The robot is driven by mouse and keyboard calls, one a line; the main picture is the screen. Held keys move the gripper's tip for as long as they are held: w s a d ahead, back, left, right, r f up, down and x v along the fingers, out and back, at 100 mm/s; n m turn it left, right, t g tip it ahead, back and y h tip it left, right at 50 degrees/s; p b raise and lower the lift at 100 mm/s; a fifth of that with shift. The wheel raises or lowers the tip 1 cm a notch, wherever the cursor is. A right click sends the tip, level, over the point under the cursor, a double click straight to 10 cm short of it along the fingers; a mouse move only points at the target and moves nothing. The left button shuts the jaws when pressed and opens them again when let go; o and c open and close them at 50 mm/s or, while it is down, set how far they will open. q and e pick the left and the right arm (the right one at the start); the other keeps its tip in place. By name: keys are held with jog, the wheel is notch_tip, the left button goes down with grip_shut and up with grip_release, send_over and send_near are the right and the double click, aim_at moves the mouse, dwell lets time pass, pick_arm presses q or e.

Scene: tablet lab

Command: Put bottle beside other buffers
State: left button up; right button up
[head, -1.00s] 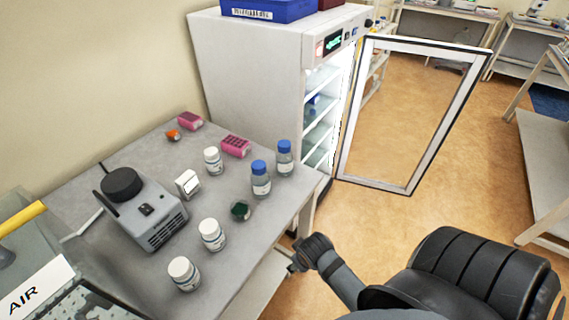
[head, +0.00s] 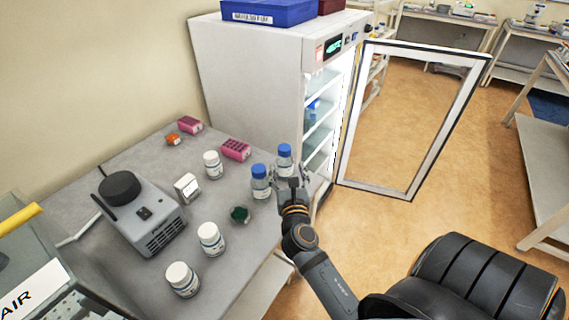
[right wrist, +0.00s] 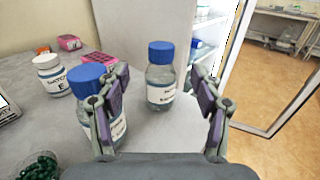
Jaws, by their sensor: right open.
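Two clear bottles with blue caps stand upright near the right edge of the bench: a nearer-left one (head: 261,183) and a farther-right one (head: 285,158). In the right wrist view the farther-right bottle (right wrist: 160,76) stands ahead, between the two fingers but beyond their tips. The nearer-left bottle (right wrist: 93,95) is just outside the left finger and partly hidden by it. My right gripper (head: 291,182) is open and empty at the bench edge; its spread fingers (right wrist: 162,100) show in the right wrist view. Blue-capped bottles (head: 312,112) stand inside the open fridge (head: 250,65). My left gripper is not in view.
The fridge door (head: 410,120) stands wide open to the right. White-capped jars (head: 210,239), a green-filled container (head: 240,214), pink racks (head: 236,149) and a grey device (head: 142,212) are on the bench (head: 215,275). Its front right part is clear.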

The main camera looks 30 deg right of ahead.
aim_at(285, 153)
jog(key=p+x, duration=0.1)
jog(key=x, duration=0.4)
jog(key=shift+d, duration=0.1)
jog(key=shift+f+p+x, duration=0.15)
jog(key=shift+p+x, duration=0.05)
jog(key=shift+x, duration=1.2)
jog(key=shift+f+p+x, duration=0.15)
jog(key=shift+p+x, duration=0.05)
jog(key=shift+x, duration=1.2)
jog(key=shift+s+r, duration=0.1)
jog(key=shift+s, duration=0.1)
jog(key=shift+c, duration=1.5)
grip_shut()
